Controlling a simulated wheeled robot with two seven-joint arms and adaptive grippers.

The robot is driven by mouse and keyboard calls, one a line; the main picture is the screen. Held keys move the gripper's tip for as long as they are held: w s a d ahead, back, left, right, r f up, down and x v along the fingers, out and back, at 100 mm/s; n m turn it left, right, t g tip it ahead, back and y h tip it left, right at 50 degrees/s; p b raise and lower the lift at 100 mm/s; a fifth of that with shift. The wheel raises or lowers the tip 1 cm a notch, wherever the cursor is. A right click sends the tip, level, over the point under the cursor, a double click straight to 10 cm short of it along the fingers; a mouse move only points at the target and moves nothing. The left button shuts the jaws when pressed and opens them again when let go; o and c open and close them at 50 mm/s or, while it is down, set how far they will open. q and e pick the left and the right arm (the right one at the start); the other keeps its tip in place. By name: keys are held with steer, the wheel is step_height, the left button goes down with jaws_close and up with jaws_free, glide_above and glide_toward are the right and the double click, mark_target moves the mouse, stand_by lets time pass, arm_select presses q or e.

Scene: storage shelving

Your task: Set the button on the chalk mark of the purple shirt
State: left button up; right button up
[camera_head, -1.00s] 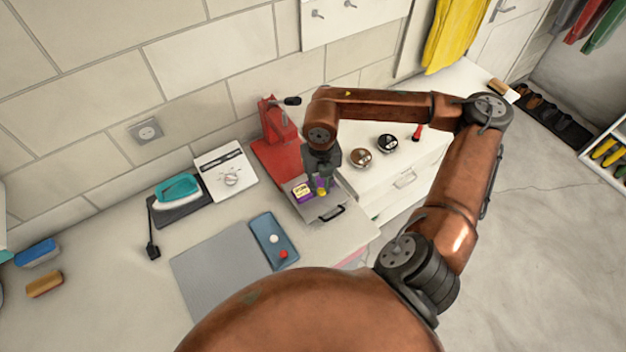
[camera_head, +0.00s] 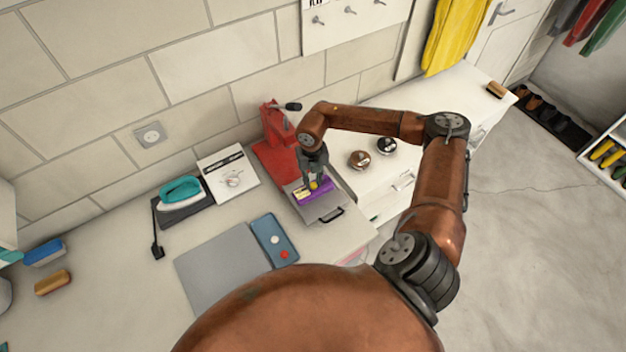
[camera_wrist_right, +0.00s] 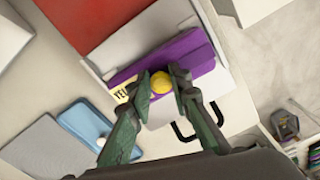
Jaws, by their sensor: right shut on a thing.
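My right gripper (camera_head: 315,180) is shut on a small round yellow thing, the yellow button (camera_wrist_right: 161,82), which shows between the fingertips in the wrist view. The gripper (camera_wrist_right: 162,80) is over a long purple thing (camera_wrist_right: 194,50) with a pale label reading "YEL". The purple thing also shows in the head view (camera_head: 322,192), on a grey tray with a black handle (camera_head: 330,214). I cannot tell whether the button touches the purple thing. I make out no purple shirt or chalk mark. My left gripper is not in view.
A red press-like device (camera_head: 279,125) stands behind the tray. A blue case (camera_head: 268,231) with a white and a red round spot lies left of it, next to a grey mat (camera_head: 215,262). A teal iron (camera_head: 180,190) rests further left. Two round tins (camera_head: 360,159) stand to the right.

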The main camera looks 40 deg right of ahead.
mark_target(312, 183)
steer(key=shift+f, duration=0.1)
steer(key=shift+f+b, duration=0.25)
steer(key=shift+b, duration=0.05)
steer(key=o, duration=0.8)
steer(key=shift+s+f, duration=0.1)
steer(key=shift+c, duration=0.2)
steer(key=shift+r+p, duration=0.35)
steer(key=shift+r, duration=0.15)
step_height(312, 183, up, 12)
steer(key=b, duration=0.2)
steer(key=shift+w, duration=0.2)
steer(key=shift+a+f, duration=0.1)
